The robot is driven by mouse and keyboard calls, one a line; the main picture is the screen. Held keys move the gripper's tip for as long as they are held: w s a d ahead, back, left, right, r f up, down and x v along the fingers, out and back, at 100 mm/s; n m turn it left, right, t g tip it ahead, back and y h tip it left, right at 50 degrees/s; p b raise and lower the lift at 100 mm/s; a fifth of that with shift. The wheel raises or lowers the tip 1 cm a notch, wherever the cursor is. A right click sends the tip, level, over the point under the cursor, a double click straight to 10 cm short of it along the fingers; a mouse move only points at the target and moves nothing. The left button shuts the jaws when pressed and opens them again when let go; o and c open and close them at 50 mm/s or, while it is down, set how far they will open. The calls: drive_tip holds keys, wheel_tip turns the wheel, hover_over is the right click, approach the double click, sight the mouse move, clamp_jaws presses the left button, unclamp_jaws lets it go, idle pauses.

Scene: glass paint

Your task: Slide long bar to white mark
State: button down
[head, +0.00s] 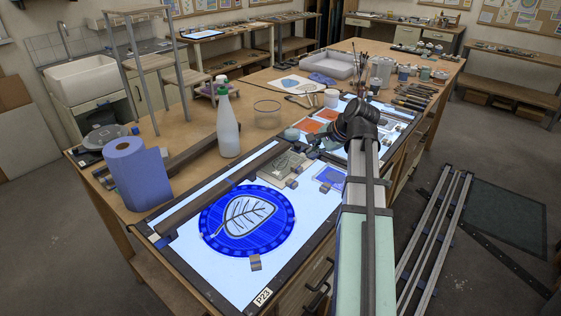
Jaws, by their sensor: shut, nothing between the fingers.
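The long bar (222,190) is dark brown and lies diagonally over the lit panel (190,262), along the back left side of a blue round glass piece with a leaf design (244,222). Its near end is at the panel's left edge, and its far end is by a small grey-green plate. My gripper (315,149) is at the end of my arm, right of the bar's far end and apart from it. It is small and dark here; its fingers look shut and empty. I cannot make out a white mark for certain.
A blue paper roll (138,176) and a white bottle (228,127) stand behind the bar. A clear glass jar (267,114) stands further back. Small metal blocks (255,263) sit around the blue disc. A grey-green plate (282,166) lies by the bar's far end.

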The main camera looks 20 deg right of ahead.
drive_tip(key=w+a+f+m, duration=0.2)
drive_tip(key=m, duration=0.2)
drive_tip(key=w+a+f+m+p, duration=0.1)
drive_tip(key=w+f+m, duration=0.1)
drive_tip(key=m, duration=0.3)
drive_tip(key=w+a+f+m+t+y+p, duration=0.1)
drive_tip(key=w+a+f+m, duration=0.1)
drive_tip(key=m, duration=0.3)
drive_tip(key=shift+a+f, duration=0.15)
drive_tip(key=shift+a, duration=0.2)
drive_tip(key=shift+w+a+p, duration=0.2)
drive_tip(key=shift+w+a, duration=0.05)
drive_tip(key=shift+w, duration=0.3)
drive_tip(key=shift+w+a+p, duration=0.15)
drive_tip(key=shift+w+a, duration=0.1)
drive_tip(key=shift+w, duration=0.25)
drive_tip(key=shift+w+a, duration=0.3)
drive_tip(key=shift+w, duration=0.2)
